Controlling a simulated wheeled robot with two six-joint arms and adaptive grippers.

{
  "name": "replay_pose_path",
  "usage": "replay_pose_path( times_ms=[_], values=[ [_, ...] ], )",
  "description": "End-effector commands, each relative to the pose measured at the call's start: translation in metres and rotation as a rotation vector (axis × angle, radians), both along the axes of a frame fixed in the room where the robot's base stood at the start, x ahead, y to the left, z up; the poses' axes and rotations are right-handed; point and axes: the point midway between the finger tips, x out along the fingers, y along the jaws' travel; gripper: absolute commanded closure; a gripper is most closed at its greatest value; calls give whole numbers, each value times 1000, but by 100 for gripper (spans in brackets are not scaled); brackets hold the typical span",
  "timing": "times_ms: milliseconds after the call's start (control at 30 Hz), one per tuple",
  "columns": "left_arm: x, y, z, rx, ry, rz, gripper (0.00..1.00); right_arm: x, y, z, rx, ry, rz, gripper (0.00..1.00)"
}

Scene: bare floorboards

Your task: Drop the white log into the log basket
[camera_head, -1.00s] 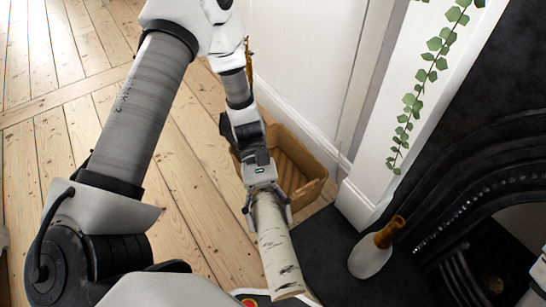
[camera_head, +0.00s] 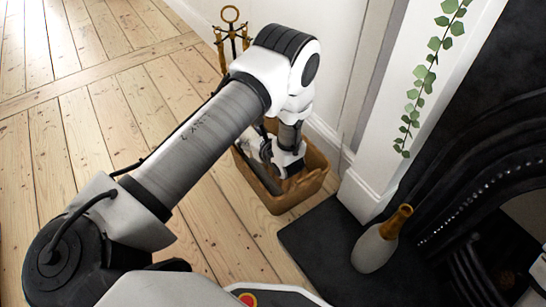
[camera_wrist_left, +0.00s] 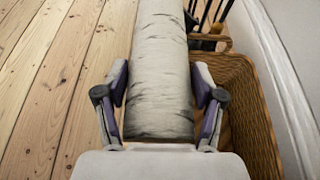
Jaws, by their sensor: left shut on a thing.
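The white log (camera_wrist_left: 160,65) is a pale birch piece with dark marks. It runs up the middle of the left wrist view. My left gripper (camera_wrist_left: 160,103) is shut on it, with a finger on each side near its close end. The wicker log basket (camera_wrist_left: 250,90) shows to the right of the log in that view. In the head view, the brown basket (camera_head: 310,185) stands on the floorboards by the wall. My left gripper (camera_head: 278,172) is down at the basket there, and my arm hides much of the log. Whether the log touches the basket I cannot tell.
A brass-handled fireplace tool stand (camera_head: 231,38) stands behind the basket against the wall. A dark hearth slab (camera_head: 325,235) lies to the right, with a pale bottle-shaped object (camera_head: 375,248) on it. The floorboards (camera_head: 80,130) at left are clear.

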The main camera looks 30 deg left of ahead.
Motion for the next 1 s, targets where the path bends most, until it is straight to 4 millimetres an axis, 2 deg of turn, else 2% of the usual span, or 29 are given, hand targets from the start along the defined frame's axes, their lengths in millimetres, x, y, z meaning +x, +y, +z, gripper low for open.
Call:
replay_pose_path(
  times_ms=[33,100,233,367,733,1000],
  values=[
    [18,-12,-6,1,-1,-96,85,0,0,-4,0,0,0,100],
    [39,-29,-11,1,-1,-217,85,0,0,-6,0,0,0,100],
    [60,-51,-16,0,-1,-350,85,0,0,-7,0,0,0,100],
    [64,-56,-23,0,-1,-380,85,0,0,-13,0,-1,-1,100],
    [64,-55,-72,0,-2,-375,85,2,-1,-54,-1,-6,-9,100],
    [64,-55,-76,1,-2,-375,85,3,-1,-56,-1,-8,-11,100]
  ],
)
